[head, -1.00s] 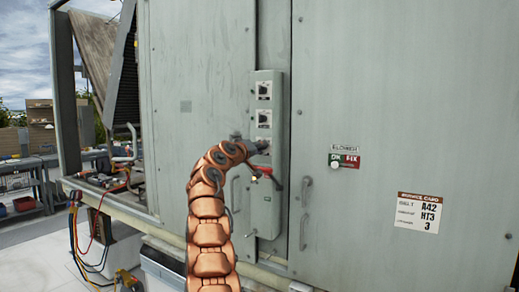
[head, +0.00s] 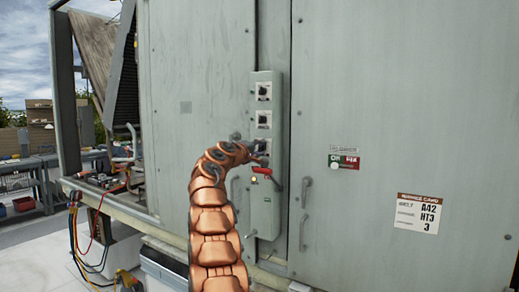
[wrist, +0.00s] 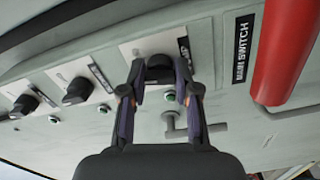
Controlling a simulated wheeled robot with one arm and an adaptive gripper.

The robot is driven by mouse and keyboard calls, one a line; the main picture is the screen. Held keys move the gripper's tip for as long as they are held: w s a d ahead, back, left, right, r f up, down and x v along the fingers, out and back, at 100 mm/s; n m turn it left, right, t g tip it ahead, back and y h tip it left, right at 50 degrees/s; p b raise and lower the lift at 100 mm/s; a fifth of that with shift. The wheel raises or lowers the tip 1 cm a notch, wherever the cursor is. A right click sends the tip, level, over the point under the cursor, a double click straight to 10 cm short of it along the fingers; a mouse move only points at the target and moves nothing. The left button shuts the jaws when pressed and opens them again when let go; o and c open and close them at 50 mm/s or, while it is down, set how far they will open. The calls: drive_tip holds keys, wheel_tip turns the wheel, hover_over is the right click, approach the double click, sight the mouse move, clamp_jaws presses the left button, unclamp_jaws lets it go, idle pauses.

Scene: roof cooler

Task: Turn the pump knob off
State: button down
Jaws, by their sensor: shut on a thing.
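The pump knob (wrist: 159,69) is a dark knob on a pale plate in the wrist view, third in a row. Its label is partly covered by a finger. My gripper (wrist: 160,78) has one finger on each side of it and is shut on it. The knob's pointer direction is hidden.
Two more knobs (wrist: 76,91) (wrist: 23,105) sit left in the wrist view, with small green lights nearby. A red main switch handle (wrist: 286,50) and a small T-shaped handle (wrist: 184,126) are close to my fingers. A door handle (head: 305,205) stands right of the panel.

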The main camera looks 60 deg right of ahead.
sight(260, 147)
drive_tip(key=shift+n, duration=1)
drive_tip(key=c, duration=0.8)
unclamp_jaws()
drive_tip(key=shift+a, duration=0.15)
drive_tip(key=shift+a+r, duration=0.1)
drive_tip(key=shift+a, duration=2.1)
drive_tip(key=shift+s+a, duration=0.2)
drive_tip(key=shift+a, duration=3.5)
